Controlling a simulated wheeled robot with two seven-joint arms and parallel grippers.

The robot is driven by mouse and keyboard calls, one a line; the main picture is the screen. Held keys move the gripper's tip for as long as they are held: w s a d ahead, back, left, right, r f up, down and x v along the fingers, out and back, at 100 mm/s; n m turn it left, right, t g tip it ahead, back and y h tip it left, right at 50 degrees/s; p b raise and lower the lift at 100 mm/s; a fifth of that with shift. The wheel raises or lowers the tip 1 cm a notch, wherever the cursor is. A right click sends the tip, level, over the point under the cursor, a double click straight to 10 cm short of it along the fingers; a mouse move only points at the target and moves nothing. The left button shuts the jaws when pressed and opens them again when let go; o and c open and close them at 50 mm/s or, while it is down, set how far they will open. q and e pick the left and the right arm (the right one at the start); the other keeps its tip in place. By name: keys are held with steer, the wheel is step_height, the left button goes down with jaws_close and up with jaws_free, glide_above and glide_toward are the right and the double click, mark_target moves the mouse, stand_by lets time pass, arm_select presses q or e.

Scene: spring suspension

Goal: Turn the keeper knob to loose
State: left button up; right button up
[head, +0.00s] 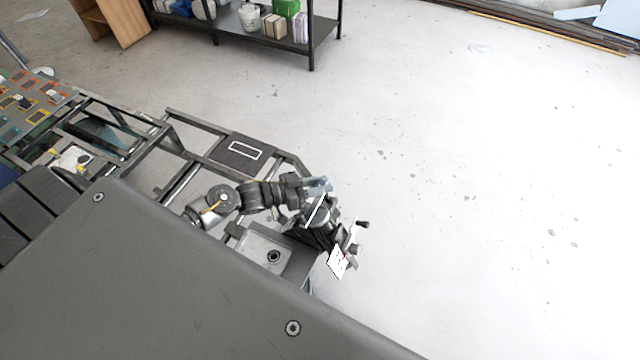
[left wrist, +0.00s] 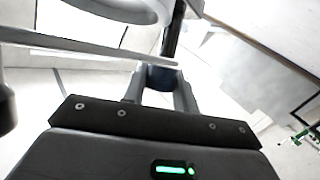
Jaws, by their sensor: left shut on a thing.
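My left gripper (head: 318,187) reaches in from the left in the head view, at the dark spring-suspension fixture (head: 322,236). In the left wrist view my left gripper (left wrist: 160,82) is shut on a small dark, bluish knob-like part (left wrist: 160,76), with a dark rod rising behind it. I cannot tell for sure that this part is the keeper knob, and its setting cannot be read. A white card (head: 338,262) with a small red mark sits at the fixture's front. A black-tipped handle (head: 362,224) sticks out on the right. My right gripper is not in view.
A metal frame bench (head: 180,140) carries a dark plate with a white outline (head: 240,151) and a grey tray (head: 262,248) beside the fixture. A long grey bar (left wrist: 90,46) crosses near my left fingers. The floor (head: 480,190) to the right is open.

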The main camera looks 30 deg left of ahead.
arm_select(q)
steer(key=shift+r, duration=0.1)
steer(key=o, duration=1)
steer(key=shift+c, duration=0.2)
steer(key=b+v, duration=0.3)
steer(key=v, duration=0.7)
steer(key=shift+s+a+b, duration=0.25)
steer(key=shift+b, duration=0.1)
